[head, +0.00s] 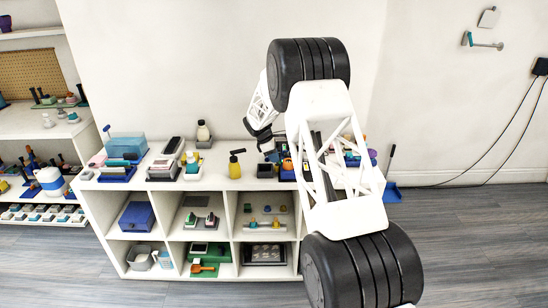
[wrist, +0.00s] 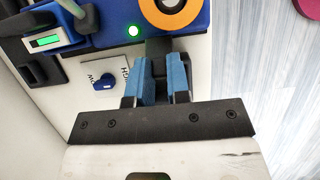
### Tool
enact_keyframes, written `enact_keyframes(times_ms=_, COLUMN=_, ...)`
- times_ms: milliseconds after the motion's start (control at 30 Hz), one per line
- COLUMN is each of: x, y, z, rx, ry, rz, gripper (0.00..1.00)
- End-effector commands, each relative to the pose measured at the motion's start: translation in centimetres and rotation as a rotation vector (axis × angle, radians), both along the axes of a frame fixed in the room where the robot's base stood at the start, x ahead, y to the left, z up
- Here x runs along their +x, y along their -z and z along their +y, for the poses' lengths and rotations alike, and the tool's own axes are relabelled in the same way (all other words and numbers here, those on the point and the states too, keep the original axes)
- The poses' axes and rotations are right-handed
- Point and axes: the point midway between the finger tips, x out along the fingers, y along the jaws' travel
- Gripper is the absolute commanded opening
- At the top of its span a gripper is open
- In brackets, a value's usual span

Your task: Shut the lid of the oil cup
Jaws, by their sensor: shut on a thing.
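In the wrist view my gripper (wrist: 164,75) has its two blue-padded fingers closed around a small dark block or tab (wrist: 158,48). The tab sits at the near edge of a blue housing (wrist: 112,22) and seems to touch it. An orange ring (wrist: 170,12) with a dark centre is on the housing, cut off by the top edge.
A blue knob (wrist: 105,82) with lettering and a green display (wrist: 45,41) lie left of the fingers. In the head view a yellow pump bottle (head: 235,168) stands left of my gripper. The white shelf top (head: 213,178) is crowded; the floor right of it is mostly clear.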

Motion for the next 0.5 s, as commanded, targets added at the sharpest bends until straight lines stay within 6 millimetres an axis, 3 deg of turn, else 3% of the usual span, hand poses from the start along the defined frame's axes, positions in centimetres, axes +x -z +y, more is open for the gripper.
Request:
enact_keyframes(times_ms=267, x=0.0, y=0.2, z=0.4, rx=-0.046, ry=-0.002, rz=0.003, gripper=0.0)
enact_keyframes(times_ms=500, x=-0.1, y=0.8, z=1.1, rx=-0.194, ry=-0.003, rz=0.003, gripper=0.0)
